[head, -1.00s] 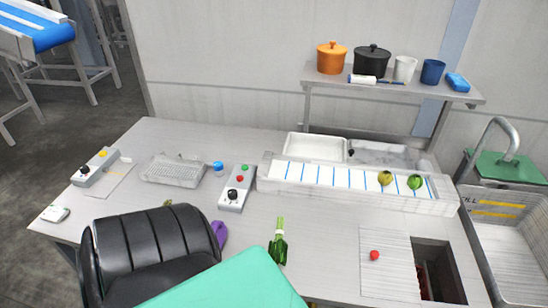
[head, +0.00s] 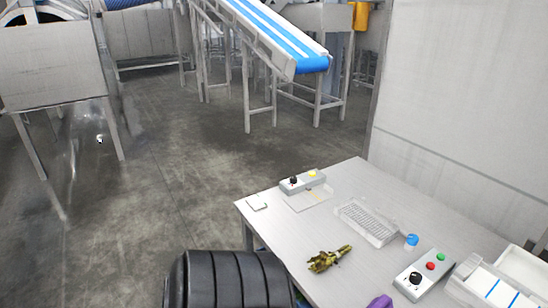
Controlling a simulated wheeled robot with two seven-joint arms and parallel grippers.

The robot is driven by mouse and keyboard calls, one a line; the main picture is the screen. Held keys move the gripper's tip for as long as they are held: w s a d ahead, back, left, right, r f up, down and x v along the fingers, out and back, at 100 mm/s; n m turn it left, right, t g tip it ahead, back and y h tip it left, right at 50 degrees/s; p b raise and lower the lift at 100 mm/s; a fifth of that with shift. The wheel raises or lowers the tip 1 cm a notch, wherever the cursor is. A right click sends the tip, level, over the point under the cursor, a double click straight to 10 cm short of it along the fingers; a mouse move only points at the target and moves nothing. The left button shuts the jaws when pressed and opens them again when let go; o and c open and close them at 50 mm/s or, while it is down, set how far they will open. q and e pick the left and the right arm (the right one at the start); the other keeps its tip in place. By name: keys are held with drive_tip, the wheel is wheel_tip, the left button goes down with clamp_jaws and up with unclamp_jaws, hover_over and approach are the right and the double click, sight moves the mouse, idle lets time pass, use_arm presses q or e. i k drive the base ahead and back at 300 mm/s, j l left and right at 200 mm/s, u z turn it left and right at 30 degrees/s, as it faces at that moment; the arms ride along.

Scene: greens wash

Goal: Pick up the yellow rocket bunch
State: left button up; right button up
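A yellowish-olive leafy bunch (head: 328,258), which looks like the yellow rocket bunch, lies on the grey worktable (head: 370,193) in the head view. It lies flat, leaves toward the lower left and stems toward the upper right. Nothing touches it. Neither of my grippers is in view.
A control box with a black knob (head: 303,181) and a white pad (head: 257,202) sit at the table's left corner. A wire tray (head: 367,222), a blue-capped item (head: 411,242), another control box (head: 425,275) and a purple item (head: 380,301) lie rightward. A black padded shape (head: 228,280) stands in front.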

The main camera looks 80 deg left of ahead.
sight(321, 264)
drive_tip(key=u, duration=1.8)
